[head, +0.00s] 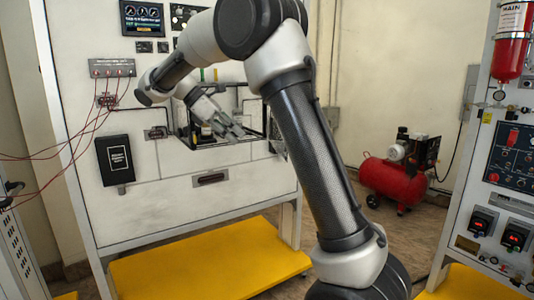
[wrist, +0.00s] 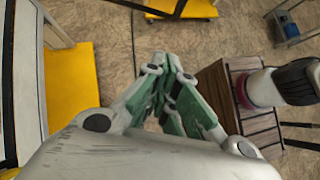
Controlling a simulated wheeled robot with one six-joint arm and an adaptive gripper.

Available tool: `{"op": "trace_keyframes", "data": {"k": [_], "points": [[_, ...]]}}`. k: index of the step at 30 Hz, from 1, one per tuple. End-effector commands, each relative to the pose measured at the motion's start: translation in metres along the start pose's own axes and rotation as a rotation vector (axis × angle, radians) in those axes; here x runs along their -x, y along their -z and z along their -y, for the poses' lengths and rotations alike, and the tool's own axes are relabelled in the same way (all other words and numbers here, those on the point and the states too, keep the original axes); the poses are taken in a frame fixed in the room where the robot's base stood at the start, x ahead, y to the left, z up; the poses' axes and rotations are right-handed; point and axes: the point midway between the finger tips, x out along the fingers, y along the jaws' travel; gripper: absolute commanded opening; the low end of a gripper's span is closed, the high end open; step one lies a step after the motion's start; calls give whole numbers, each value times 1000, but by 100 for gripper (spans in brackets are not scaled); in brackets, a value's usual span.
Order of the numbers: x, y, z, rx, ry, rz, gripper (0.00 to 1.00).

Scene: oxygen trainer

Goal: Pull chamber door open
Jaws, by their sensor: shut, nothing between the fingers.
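The chamber is a dark-framed opening (head: 187,137) in the white panel, with a small dark jar with a yellowish band (head: 206,130) at it. A narrow grey panel (head: 277,138), which looks like the chamber door, stands at the opening's right edge, angled outward; my arm hides part of it. My gripper (head: 240,133) is in front of the opening, left of that panel and apart from it as far as I can tell. In the wrist view my gripper (wrist: 166,75) has its green-padded fingers shut with nothing between them. The door does not clearly show in the wrist view.
A black box (head: 115,160) and a switch block with red cables (head: 112,68) are on the panel's left. Yellow platforms (head: 210,265) lie below. A red compressor (head: 395,180) stands at the back right, beside a second rack (head: 500,150). Floor between is free.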

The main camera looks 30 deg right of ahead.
Motion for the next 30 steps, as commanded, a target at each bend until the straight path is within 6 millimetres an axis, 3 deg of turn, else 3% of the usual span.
{"op": "trace_keyframes", "data": {"k": [5,18,24,30], "points": [[-11,-3,-1,21,4,17,0],[-100,-5,0,18,5,15,0],[-118,-26,-1,16,3,13,0],[-125,-32,-1,18,2,14,0]]}}
